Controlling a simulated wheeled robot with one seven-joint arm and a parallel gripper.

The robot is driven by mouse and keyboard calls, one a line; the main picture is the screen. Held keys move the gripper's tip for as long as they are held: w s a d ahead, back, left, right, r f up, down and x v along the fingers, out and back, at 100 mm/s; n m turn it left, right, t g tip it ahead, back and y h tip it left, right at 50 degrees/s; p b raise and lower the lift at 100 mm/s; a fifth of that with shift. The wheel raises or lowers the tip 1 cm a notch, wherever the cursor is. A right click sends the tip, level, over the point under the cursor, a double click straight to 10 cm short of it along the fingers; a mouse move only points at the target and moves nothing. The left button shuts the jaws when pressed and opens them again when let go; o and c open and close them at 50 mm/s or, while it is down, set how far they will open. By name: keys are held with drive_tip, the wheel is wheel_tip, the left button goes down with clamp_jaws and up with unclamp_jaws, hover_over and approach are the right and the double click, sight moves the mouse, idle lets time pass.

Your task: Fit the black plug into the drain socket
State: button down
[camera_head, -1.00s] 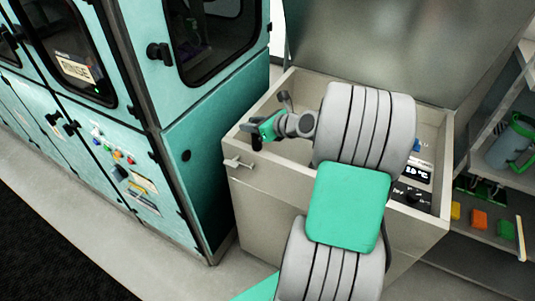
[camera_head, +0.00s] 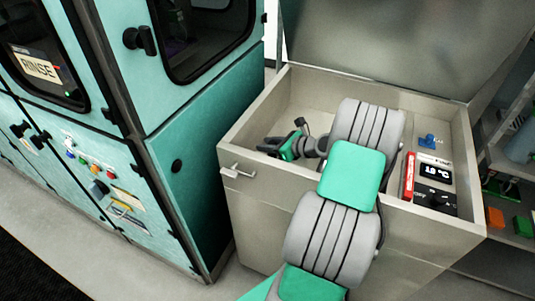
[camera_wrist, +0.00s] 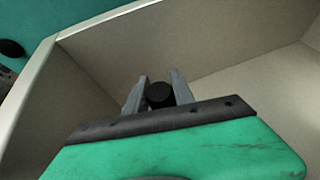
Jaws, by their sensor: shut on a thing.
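The black plug (camera_wrist: 159,95) shows in the wrist view as a dark round piece between my two fingers. My gripper (camera_wrist: 158,90) is shut on it. In the head view my gripper (camera_head: 270,148) reaches into the left part of the open beige basin (camera_head: 232,134), close to its left and front walls. The plug's lower end is hidden from both views. The drain socket is not visible; my arm and the basin's front wall hide part of the basin floor.
A raised lid (camera_head: 400,40) stands behind. A teal cabinet (camera_head: 205,150) stands left.

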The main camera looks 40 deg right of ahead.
drive_tip(key=f, duration=0.3)
drive_tip(key=shift+s+a+f, duration=0.2)
drive_tip(key=shift+s+f, duration=0.05)
drive_tip(key=shift+s, duration=0.1)
drive_tip(key=c, duration=1.4)
unclamp_jaws()
drive_tip(key=shift+w+f, duration=0.1)
drive_tip(key=shift+f, duration=0.05)
drive_tip(key=shift+c, duration=0.2)
drive_tip(key=shift+o, duration=0.8)
drive_tip(key=shift+w+d, duration=0.1)
drive_tip(key=shift+w, duration=0.1)
drive_tip(key=shift+o, duration=1)
drive_tip(key=shift+r, duration=0.2)
drive_tip(key=shift+s+d+r, duration=0.1)
drive_tip(key=shift+r, duration=0.1)
drive_tip(key=v, duration=1.1)
drive_tip(key=shift+s+d+r, duration=0.2)
drive_tip(key=shift+s+r, duration=0.05)
drive_tip(key=shift+s, duration=0.05)
